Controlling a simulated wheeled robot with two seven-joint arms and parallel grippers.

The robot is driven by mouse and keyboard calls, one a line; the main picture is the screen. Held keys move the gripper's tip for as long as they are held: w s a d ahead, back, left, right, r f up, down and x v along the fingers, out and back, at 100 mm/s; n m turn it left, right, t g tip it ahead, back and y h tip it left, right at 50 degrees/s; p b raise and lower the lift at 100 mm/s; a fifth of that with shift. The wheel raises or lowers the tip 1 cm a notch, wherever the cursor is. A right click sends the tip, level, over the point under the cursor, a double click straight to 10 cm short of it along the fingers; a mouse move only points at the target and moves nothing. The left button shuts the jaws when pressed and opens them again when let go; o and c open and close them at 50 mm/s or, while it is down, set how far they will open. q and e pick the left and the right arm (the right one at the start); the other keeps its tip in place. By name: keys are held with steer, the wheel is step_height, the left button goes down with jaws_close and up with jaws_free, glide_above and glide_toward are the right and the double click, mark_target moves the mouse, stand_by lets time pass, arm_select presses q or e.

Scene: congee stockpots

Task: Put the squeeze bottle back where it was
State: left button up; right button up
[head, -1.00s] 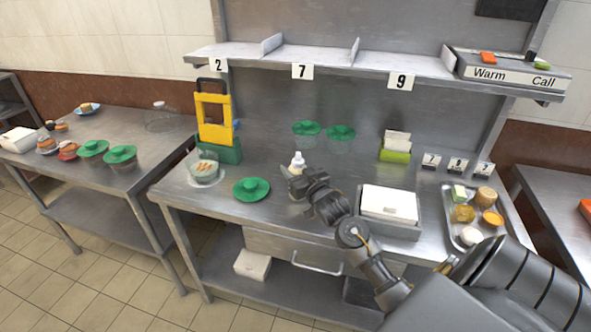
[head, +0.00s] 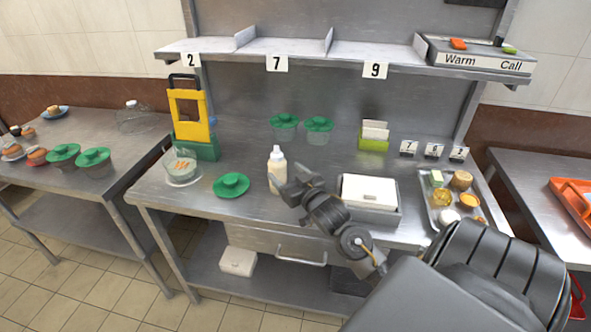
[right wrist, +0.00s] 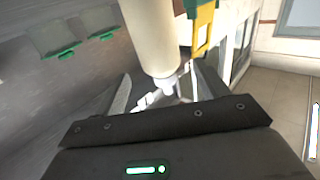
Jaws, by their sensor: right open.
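The squeeze bottle (head: 277,172) is pale with a white nozzle. It stands upright on the steel counter (head: 225,207), between a green lid (head: 231,185) and a white box in a grey tray. My right gripper (head: 289,187) is open, close to the bottle's right and near side in the head view. In the right wrist view the bottle (right wrist: 158,35) appears nozzle-down, between and beyond the spread fingers (right wrist: 165,95). Whether a finger touches it I cannot tell. My left gripper is not in view.
The white box (head: 369,190) in its tray is right of my gripper. Green-lidded bowls (head: 318,125) and a yellow-and-green stand (head: 193,120) are behind. A food tray (head: 446,219) is at the right. The shelf (head: 320,52) with number cards hangs above.

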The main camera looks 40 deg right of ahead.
steer(key=s, duration=0.2)
steer(key=s+a, duration=0.1)
steer(key=s, duration=0.2)
stand_by(0.4)
steer(key=shift+w, duration=0.1)
